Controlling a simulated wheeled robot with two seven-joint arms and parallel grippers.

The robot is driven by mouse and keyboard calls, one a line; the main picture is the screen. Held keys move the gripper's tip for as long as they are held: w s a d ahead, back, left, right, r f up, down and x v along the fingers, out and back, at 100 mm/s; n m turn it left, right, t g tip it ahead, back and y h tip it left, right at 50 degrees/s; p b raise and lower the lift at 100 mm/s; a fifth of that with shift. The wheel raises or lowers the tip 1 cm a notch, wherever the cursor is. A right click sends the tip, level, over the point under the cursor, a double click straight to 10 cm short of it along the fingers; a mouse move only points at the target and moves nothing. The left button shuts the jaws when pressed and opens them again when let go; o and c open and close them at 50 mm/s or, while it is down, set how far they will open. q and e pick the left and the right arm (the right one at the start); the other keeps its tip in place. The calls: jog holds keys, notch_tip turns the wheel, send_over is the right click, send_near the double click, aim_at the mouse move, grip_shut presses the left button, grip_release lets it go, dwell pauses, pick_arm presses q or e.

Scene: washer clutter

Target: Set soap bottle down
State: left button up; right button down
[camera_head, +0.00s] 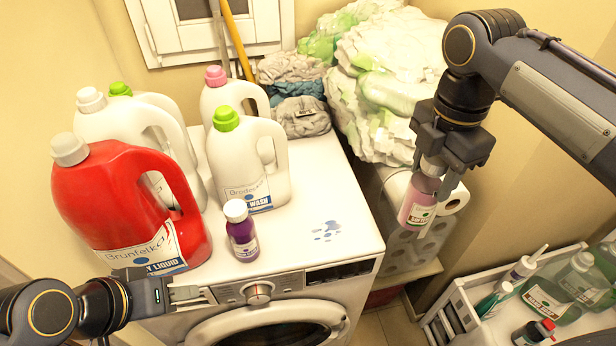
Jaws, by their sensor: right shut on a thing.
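A small pink soap bottle (416,208) with a dark green and white label hangs upright in my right gripper (434,176). The gripper points down and is shut around the bottle's top, which its fingers partly hide. In the picture, the bottle is to the right of the washer top (335,190), in front of the paper rolls. My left gripper (205,295) is low at the left, by the washer's front control panel. It holds nothing that I can see, and the gap between its fingers is unclear.
The washer's left side holds a red jug (115,205), several white jugs and a purple bottle (241,232). A white cart (500,322) with bottles is lower right.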

jog(key=w+a+f, duration=0.8)
jog(key=a+f, duration=0.3)
jog(key=f, duration=0.2)
jog(key=shift+w, duration=0.15)
jog(key=shift+f, duration=0.15)
jog(key=c, duration=0.7)
grip_release()
jog(key=shift+o, duration=0.2)
